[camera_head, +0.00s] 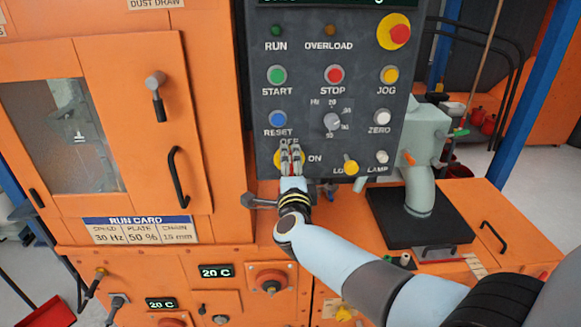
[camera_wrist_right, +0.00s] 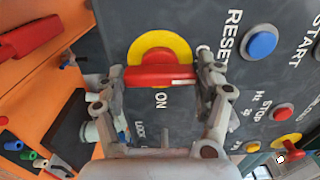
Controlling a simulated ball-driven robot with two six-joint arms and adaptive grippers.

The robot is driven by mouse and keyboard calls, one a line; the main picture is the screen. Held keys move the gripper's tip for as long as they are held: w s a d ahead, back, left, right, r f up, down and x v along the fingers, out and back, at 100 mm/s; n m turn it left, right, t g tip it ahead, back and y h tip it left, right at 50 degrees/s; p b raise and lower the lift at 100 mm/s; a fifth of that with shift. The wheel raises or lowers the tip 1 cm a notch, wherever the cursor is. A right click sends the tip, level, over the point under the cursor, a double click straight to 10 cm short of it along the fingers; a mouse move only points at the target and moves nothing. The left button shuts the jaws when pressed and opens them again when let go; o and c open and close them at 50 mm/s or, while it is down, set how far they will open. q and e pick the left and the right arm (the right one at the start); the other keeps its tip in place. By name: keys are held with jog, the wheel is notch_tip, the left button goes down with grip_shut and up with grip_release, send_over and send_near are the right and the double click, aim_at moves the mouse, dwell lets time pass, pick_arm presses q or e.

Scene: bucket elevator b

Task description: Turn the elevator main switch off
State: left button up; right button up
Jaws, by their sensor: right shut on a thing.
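The main switch is a red bar handle (camera_wrist_right: 160,76) on a round yellow plate (camera_wrist_right: 165,48), low on the dark control panel. In the head view its yellow plate (camera_head: 279,158) shows beside my fingers, with OFF above and ON to the right. My right gripper (camera_head: 291,158) is at the switch and hides most of it. In the wrist view my right gripper (camera_wrist_right: 160,80) is shut on the red handle, a finger at each end. The handle lies crosswise to the ON direction, in line with the OFF side. The OFF label is partly hidden there. My left gripper is out of view.
Above the switch are the blue RESET button (camera_head: 279,118) and a grey Hz dial (camera_head: 332,121). An orange door with a black handle (camera_head: 178,178) stands left.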

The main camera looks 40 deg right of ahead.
jog(key=shift+f, duration=0.1)
jog(key=o, duration=1.2)
jog(key=shift+c, duration=0.2)
jog(key=v, duration=1.2)
